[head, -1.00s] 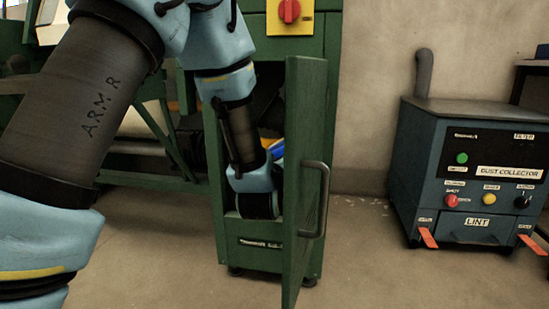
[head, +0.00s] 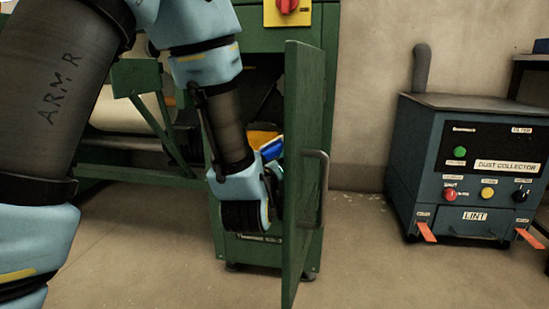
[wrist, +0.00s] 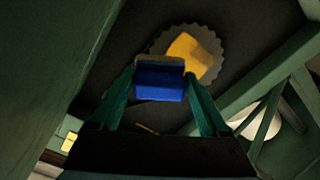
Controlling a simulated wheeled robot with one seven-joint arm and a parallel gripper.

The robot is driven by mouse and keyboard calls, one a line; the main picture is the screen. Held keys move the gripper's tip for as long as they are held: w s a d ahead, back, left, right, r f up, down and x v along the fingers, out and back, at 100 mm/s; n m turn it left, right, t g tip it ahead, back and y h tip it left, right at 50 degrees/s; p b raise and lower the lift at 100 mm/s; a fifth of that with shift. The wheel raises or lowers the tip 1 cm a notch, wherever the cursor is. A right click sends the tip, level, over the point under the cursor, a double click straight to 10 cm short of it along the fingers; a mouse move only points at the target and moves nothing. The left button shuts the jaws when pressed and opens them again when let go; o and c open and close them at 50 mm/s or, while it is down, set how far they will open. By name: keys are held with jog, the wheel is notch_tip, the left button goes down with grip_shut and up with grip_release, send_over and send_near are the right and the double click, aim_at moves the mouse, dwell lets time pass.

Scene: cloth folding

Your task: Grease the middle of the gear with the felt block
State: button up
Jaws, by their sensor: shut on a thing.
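My gripper (wrist: 160,84) is shut on a blue block (wrist: 159,86) with a pale grey top, held between its two teal fingers in the wrist view. The grey toothed gear (wrist: 214,44) is behind and above the block in that view. A yellow-orange patch (wrist: 188,57) covers much of the gear's middle. The block overlaps the gear's lower left edge in the picture; I cannot tell if they touch.
The green cabinet door (head: 304,170) stands open just right of my wrist, its grey handle (head: 318,188) facing outward. Green cabinet walls and frame bars surround the gripper. A dust collector (head: 470,170) stands on the floor at the right. The floor between is clear.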

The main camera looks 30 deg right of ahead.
jog(key=v, duration=0.3)
jog(key=shift+b, duration=0.3)
dwell(0.4)
